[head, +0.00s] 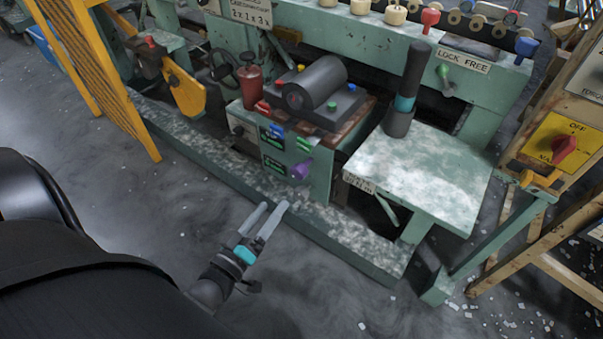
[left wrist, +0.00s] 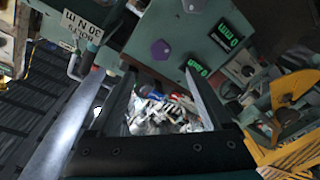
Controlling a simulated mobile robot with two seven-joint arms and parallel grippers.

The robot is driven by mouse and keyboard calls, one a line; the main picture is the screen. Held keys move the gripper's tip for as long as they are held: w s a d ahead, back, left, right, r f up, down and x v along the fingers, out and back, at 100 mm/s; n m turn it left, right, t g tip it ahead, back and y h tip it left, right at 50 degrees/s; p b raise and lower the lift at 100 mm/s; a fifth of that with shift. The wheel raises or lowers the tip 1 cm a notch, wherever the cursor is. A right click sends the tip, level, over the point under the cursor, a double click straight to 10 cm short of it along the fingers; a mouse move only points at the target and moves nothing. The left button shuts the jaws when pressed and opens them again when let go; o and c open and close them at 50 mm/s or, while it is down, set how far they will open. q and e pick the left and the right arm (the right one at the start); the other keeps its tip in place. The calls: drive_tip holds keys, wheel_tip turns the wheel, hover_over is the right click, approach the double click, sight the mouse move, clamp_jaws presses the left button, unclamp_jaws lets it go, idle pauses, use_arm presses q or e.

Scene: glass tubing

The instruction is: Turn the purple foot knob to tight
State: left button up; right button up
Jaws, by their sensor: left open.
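The purple foot knob (head: 301,169) sits on the front of a green machine box, low down near the green-lettered labels. It also shows in the left wrist view (left wrist: 160,49), as a faceted purple knob just beyond the fingertips. My left gripper (head: 273,206) is open and empty, in front of and below left of the knob in the head view. In the left wrist view its two fingers (left wrist: 158,73) stand wide apart, with the knob roughly between their lines. I see no contact with the knob. My right gripper is not in view.
A green base rail (head: 350,235) runs below the box. A pale green table (head: 440,175) bearing an upright dark cylinder (head: 405,90) stands to the right. A yellow guard (head: 105,75) stands at the left. The grey floor (head: 340,290) in front is mostly clear.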

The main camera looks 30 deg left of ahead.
sight(296, 176)
use_arm(q)
drive_tip(key=w+b, duration=0.2)
drive_tip(key=w, duration=0.4)
drive_tip(key=w+b, duration=0.2)
drive_tip(key=w, duration=0.3)
drive_tip(key=shift+w+a+f, duration=0.1)
drive_tip(key=shift+w+a, duration=0.1)
drive_tip(key=shift+w, duration=0.9)
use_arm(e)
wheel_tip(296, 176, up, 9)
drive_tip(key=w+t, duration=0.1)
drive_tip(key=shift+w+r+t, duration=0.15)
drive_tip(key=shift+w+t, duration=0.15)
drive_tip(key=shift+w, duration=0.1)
use_arm(q)
drive_tip(key=shift+c, duration=0.3)
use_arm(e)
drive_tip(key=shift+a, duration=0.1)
use_arm(q)
clamp_jaws()
